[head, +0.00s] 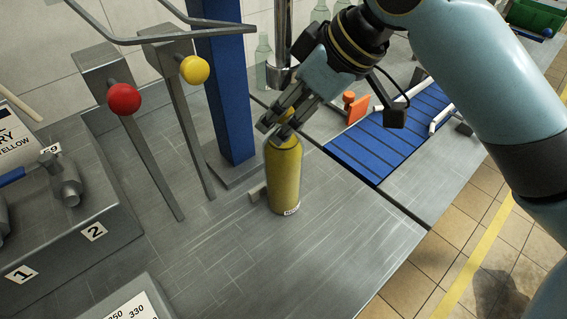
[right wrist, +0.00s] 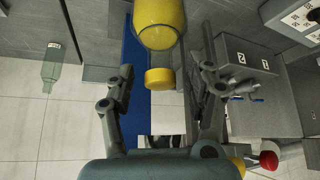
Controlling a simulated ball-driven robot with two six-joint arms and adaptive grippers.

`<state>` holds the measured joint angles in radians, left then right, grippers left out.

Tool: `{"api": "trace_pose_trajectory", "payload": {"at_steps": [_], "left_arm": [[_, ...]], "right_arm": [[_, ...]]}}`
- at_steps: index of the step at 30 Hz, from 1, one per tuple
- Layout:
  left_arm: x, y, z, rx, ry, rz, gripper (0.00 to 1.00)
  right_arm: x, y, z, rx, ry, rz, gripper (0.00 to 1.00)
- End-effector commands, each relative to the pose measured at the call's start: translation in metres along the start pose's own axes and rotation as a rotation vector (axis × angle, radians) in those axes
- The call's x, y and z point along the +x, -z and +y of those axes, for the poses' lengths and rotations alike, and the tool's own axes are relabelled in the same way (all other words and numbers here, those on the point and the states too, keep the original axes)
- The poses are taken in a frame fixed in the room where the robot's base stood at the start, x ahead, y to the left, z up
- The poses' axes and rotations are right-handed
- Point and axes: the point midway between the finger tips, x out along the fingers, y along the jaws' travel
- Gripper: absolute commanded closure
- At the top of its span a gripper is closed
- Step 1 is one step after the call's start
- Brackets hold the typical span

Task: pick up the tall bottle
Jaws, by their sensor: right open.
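The tall bottle (head: 284,178) is yellow and stands upright on the grey metal bench, with a small label low on its side. In the head view its top is partly hidden by my right gripper (head: 279,124), which comes down from the upper right. In the right wrist view the bottle body (right wrist: 158,22) and its yellow cap (right wrist: 159,78) show. The cap lies between the two spread fingers of my right gripper (right wrist: 162,80), with a gap on each side. My left gripper is not in view.
A blue post (head: 229,95) stands just behind the bottle. Levers with a red ball (head: 124,99) and a yellow ball (head: 195,70) are to the left. A blue slatted mat (head: 390,135) and an orange item (head: 356,108) lie right.

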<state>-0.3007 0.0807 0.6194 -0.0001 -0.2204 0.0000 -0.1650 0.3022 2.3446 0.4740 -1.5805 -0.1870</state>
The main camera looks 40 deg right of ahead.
Motion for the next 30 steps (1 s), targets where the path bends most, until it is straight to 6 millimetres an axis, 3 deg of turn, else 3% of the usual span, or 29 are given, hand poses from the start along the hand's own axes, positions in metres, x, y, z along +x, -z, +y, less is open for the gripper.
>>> {"api": "trace_pose_trajectory", "payload": {"at_steps": [2, 13, 30], "left_arm": [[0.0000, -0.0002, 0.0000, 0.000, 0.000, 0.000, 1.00], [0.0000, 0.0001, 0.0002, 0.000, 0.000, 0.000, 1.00], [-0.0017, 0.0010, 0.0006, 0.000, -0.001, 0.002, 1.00]], "right_arm": [[-0.0001, 0.0000, 0.0000, 0.000, 0.000, 0.000, 0.53], [-0.0002, -0.0001, 0.0000, 0.000, 0.000, 0.000, 1.00], [-0.0016, 0.0021, 0.0008, -0.001, -0.001, 0.004, 1.00]]}}
